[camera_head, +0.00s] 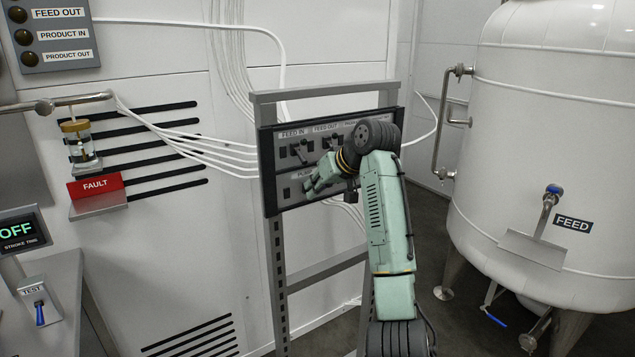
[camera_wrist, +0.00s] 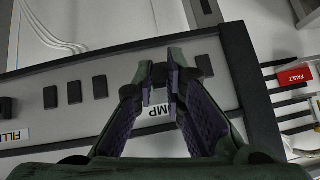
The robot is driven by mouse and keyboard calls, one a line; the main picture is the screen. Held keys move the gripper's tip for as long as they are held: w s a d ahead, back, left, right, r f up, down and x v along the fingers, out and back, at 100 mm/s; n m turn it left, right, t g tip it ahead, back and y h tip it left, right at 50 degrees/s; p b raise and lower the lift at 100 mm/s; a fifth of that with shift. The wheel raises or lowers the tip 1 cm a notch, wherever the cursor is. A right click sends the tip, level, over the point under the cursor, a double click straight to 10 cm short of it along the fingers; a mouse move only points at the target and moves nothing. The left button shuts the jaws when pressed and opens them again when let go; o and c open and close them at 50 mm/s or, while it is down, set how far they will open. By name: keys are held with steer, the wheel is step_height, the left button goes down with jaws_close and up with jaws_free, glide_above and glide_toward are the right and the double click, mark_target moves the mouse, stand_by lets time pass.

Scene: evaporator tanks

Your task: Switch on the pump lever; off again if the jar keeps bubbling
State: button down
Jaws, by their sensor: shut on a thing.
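The grey switch panel (camera_head: 277,172) stands on a metal frame in the middle of the head view. My gripper (camera_head: 311,189) is at its lower row.
A red FAULT sign (camera_head: 95,184) is below the jar. A display (camera_head: 18,231) reads OFF, with a blue TEST lever (camera_head: 40,312) below it. Upper-row levers (camera_head: 299,150) sit above my gripper. A large white feed tank (camera_head: 540,120) stands at the right.

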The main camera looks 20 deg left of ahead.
steer(key=shift+w+a+r+g+h, duration=0.1)
steer(key=shift+r+g+h, duration=0.15)
steer(key=shift+h, duration=0.2)
steer(key=shift+a+r+g+h, duration=0.1)
steer(key=shift+r+g+h, duration=0.05)
steer(key=shift+g+h, duration=0.25)
steer(key=shift+h, duration=0.25)
steer(key=c, duration=1.7)
jaws_free()
steer(key=shift+o, duration=0.2)
steer(key=v, duration=1.2)
steer(key=shift+w, duration=0.1)
